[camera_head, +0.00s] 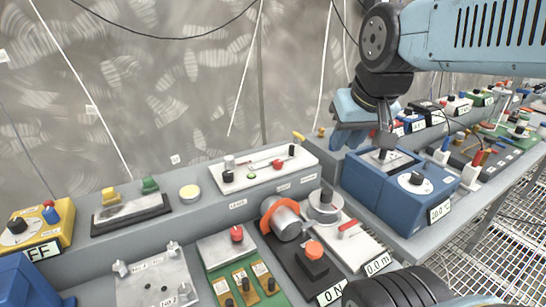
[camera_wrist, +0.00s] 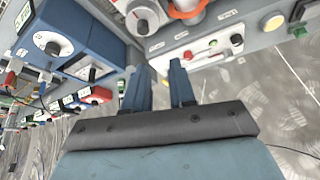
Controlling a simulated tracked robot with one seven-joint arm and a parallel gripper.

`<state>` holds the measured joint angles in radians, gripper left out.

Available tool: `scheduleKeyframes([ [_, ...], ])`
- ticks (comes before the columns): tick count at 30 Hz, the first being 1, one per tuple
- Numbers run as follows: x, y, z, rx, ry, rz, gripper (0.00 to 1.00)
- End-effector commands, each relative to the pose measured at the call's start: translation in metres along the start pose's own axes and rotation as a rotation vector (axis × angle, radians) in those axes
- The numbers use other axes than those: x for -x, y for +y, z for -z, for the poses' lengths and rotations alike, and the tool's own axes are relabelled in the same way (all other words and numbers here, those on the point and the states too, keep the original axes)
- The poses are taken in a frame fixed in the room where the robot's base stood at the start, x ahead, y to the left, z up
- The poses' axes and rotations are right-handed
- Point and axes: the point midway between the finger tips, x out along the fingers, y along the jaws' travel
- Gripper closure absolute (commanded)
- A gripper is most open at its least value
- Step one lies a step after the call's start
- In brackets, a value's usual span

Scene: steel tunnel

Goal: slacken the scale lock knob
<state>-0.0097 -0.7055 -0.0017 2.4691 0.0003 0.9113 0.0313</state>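My gripper (camera_head: 346,136) hangs in the air beside and behind a blue box. In the wrist view its two blue fingers (camera_wrist: 159,72) stand apart with nothing between them. I cannot tell for sure which part is the scale lock knob. A white unit (camera_head: 362,250) with a 0.0 m display carries a round grey knob (camera_head: 325,203) and a red lever (camera_head: 350,229). The grey knob also shows at the top of the wrist view (camera_wrist: 143,22). The blue box (camera_head: 408,215) has a white dial and a 20.0 display. My gripper touches none of these.
A white panel (camera_head: 265,174) with a red slider stands on the rear ledge, beyond the fingertips in the wrist view (camera_wrist: 195,45). A grey motor with an orange ring (camera_head: 282,219) stands left of the grey knob. More devices crowd the bench at right. Air above the bench's left half is clear.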

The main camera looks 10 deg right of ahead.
Motion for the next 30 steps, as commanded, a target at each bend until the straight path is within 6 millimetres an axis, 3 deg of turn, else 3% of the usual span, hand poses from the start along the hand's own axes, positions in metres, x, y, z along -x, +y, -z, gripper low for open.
scheduleKeyframes([
  [9,-0.017,-0.01,0.053,-0.095,-0.105,0.007,0.44],
  [20,-0.051,-0.026,0.111,-0.208,-0.222,-0.008,0.44],
  [30,-0.097,-0.047,0.16,-0.309,-0.33,-0.044,0.44],
])
